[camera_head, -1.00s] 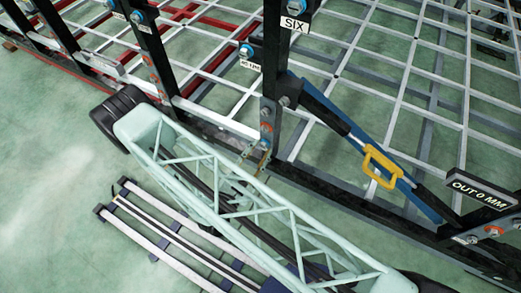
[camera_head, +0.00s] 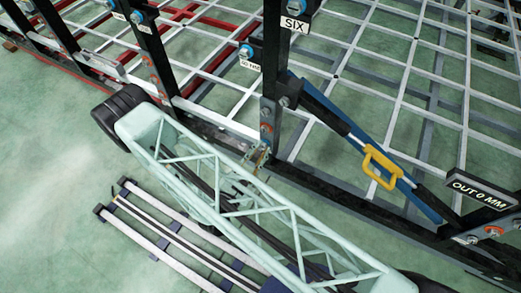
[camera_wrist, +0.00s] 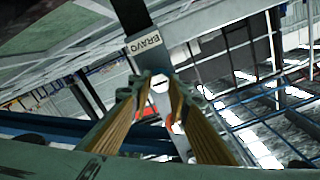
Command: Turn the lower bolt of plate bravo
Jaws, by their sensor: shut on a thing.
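In the wrist view a plate with a label reading BRAVO (camera_wrist: 143,43) sits on a dark post, its text upside down. A pale round bolt head (camera_wrist: 160,86) is below the label. My gripper (camera_wrist: 160,79) has its two brass-coloured fingers closed around this bolt head. An orange part (camera_wrist: 177,127) shows beyond the right finger. In the head view my gripper (camera_head: 260,157) is small, at the foot of the post marked SIX (camera_head: 293,24), partly hidden behind my pale green lattice arm. The held bolt is not clear there.
A blue strut with a yellow handle (camera_head: 381,167) slants down right from the post. A sign reading OUT 0 MM (camera_head: 482,190) stands at the right on the black chassis rail (camera_head: 340,195). Pale bars (camera_head: 165,240) lie on the green floor at lower left.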

